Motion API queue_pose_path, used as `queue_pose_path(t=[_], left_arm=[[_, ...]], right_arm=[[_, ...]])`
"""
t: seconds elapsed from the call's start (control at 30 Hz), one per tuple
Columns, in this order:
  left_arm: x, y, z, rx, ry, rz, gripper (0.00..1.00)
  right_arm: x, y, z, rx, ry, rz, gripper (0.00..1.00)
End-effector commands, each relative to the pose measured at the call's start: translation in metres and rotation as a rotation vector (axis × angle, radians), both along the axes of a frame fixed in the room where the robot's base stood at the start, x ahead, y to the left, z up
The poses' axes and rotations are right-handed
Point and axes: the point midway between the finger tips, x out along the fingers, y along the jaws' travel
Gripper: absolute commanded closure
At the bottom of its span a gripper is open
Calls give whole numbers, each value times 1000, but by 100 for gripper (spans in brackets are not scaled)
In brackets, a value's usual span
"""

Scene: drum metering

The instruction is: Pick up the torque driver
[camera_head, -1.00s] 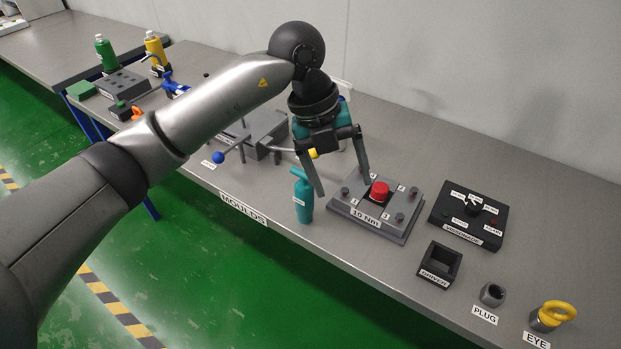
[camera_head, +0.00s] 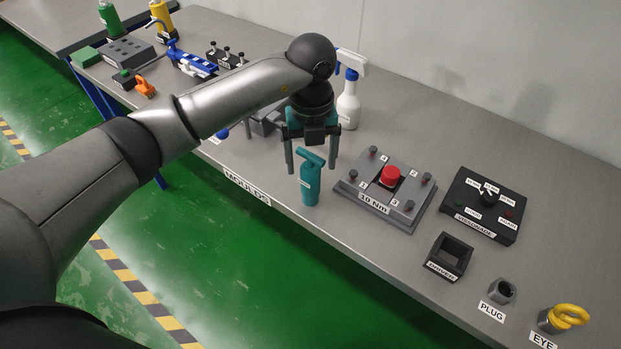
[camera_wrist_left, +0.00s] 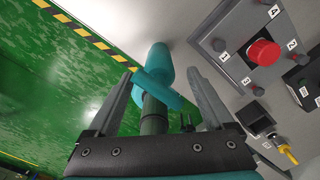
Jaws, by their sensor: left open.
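The torque driver is the teal tool (camera_head: 311,183), standing upright near the front edge of the table, with a T-shaped top. My left gripper (camera_head: 311,168) is open in the head view, its fingers pointing down just behind and above the teal tool. In the left wrist view the teal tool (camera_wrist_left: 158,75) lies between and just beyond the open fingers of the left gripper (camera_wrist_left: 162,85). I cannot tell whether a finger touches it. My right gripper is not in view.
To the right are a grey block labelled 10 Nm (camera_head: 385,190) with a red knob, a black control box (camera_head: 484,205), a black square holder (camera_head: 449,257), a plug (camera_head: 502,291) and a yellow eye (camera_head: 568,317). A white spray bottle (camera_head: 348,104) stands behind the gripper.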

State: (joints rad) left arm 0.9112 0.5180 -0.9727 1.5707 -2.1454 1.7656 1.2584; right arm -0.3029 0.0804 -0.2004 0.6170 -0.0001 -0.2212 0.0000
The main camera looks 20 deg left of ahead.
Motion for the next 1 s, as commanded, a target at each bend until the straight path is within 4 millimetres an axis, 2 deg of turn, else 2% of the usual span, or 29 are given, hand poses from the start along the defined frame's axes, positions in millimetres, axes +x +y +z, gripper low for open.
queue_pose_path(t=[0.3, 0.63, 1.0], left_arm=[[-2, 1, -45, 0, 4, 0, 14], [-1, 1, -51, 0, 0, -1, 15], [-1, 1, -50, 0, 1, -1, 57]], right_arm=[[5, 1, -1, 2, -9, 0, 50], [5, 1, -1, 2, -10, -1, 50], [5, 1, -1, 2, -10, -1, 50]])
